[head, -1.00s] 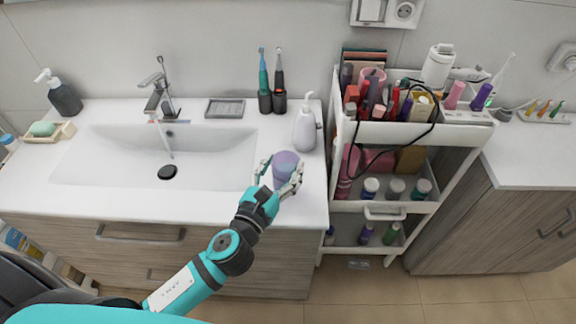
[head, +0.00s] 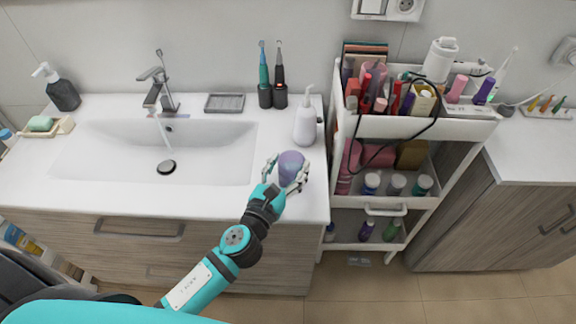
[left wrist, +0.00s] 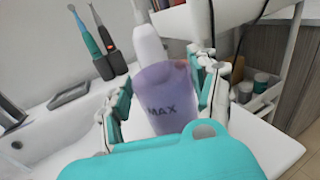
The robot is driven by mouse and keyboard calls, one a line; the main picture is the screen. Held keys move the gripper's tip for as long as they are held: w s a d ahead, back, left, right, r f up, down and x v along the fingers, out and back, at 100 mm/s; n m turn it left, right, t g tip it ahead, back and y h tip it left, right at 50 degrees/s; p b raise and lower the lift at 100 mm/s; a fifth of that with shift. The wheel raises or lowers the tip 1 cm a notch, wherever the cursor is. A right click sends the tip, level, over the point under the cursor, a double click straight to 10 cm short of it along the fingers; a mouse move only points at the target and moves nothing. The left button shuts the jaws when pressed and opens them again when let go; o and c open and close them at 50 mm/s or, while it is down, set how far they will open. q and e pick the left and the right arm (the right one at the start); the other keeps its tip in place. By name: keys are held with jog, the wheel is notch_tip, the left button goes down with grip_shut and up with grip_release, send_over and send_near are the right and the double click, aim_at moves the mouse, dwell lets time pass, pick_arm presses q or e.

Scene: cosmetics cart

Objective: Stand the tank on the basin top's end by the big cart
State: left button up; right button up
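The tank (head: 291,166) is a translucent purple cup. It is between the fingers of my left gripper (head: 287,175), over the right end of the white basin top (head: 238,205), the end by the cart (head: 405,128). In the left wrist view the tank (left wrist: 166,98) looks roughly upright and has dark "MAX" lettering. The fingers of my left gripper (left wrist: 160,95) are closed in on both its sides. I cannot tell whether its bottom touches the top. My right gripper is not in view.
A white pump bottle (head: 305,122) stands just behind the tank. Two electric toothbrushes (head: 272,85) and a grey soap dish (head: 225,103) are along the back. The sink (head: 120,165) lies to the left. The cart is full of bottles.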

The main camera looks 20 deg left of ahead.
pick_arm(q)
jog(key=o, duration=0.3)
jog(key=shift+r, duration=0.1)
jog(key=shift+s+a+r+b, duration=0.2)
jog(key=shift+s+b, duration=0.45)
jog(key=shift+s, duration=1.35)
jog(key=shift+s+a+f+b, duration=0.2)
jog(key=shift+s+b, duration=0.45)
jog(key=shift+s, duration=1.35)
jog(key=shift+s+a+r+b, duration=0.1)
jog(key=shift+s+a+b, duration=0.4)
jog(key=shift+s, duration=1.5)
jog(key=shift+d, duration=0.2)
